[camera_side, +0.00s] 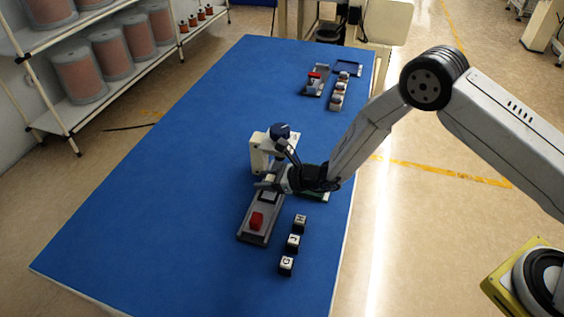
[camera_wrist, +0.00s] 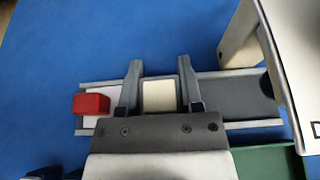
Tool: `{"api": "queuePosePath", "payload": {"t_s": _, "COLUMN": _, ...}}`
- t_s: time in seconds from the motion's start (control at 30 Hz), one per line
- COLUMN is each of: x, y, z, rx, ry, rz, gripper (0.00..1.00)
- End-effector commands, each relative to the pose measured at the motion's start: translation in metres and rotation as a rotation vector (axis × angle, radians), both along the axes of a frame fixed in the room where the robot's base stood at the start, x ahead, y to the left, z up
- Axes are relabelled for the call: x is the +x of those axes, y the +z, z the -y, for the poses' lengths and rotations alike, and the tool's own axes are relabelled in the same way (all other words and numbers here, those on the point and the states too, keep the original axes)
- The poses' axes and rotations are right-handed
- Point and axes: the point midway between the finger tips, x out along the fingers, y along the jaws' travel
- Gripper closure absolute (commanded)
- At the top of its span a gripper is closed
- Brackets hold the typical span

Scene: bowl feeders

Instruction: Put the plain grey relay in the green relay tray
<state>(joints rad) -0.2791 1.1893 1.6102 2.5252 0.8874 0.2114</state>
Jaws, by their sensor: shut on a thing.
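My gripper (camera_wrist: 158,88) is over the grey rail, its two fingers closed against the sides of a plain relay (camera_wrist: 159,96) with a pale, unlettered top. The relay is within the outline of the grey rail in the wrist view; I cannot tell whether it still touches it. In the side view my gripper (camera_side: 268,184) hides much of this spot. The green relay tray (camera_wrist: 272,162) shows at the lower right of the wrist view, partly hidden. In the side view a small edge of it (camera_side: 318,198) shows under my gripper.
The grey rail (camera_side: 252,237) carries a red block (camera_side: 257,220). Lettered cubes (camera_side: 293,242) stand to its right. A white stand with a dark blue knob (camera_side: 280,131) rises close behind my gripper. A second rail (camera_side: 316,86) and cubes lie farther back. The blue table's left side is clear.

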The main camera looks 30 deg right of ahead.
Motion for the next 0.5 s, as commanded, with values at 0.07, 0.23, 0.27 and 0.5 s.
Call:
{"api": "queuePosePath", "payload": {"t_s": 0.07, "x": 0.001, "y": -0.001, "z": 0.000, "rx": 0.000, "ry": 0.000, "rz": 0.000, "gripper": 1.00}}
{"api": "queuePosePath", "payload": {"t_s": 0.23, "x": 0.006, "y": -0.008, "z": -0.002, "rx": 0.000, "ry": 0.000, "rz": 0.000, "gripper": 1.00}}
{"api": "queuePosePath", "payload": {"t_s": 0.27, "x": 0.007, "y": -0.011, "z": -0.003, "rx": 0.000, "ry": 0.000, "rz": -0.001, "gripper": 1.00}}
{"api": "queuePosePath", "payload": {"t_s": 0.5, "x": 0.010, "y": -0.033, "z": -0.004, "rx": 0.000, "ry": 0.000, "rz": -0.001, "gripper": 1.00}}
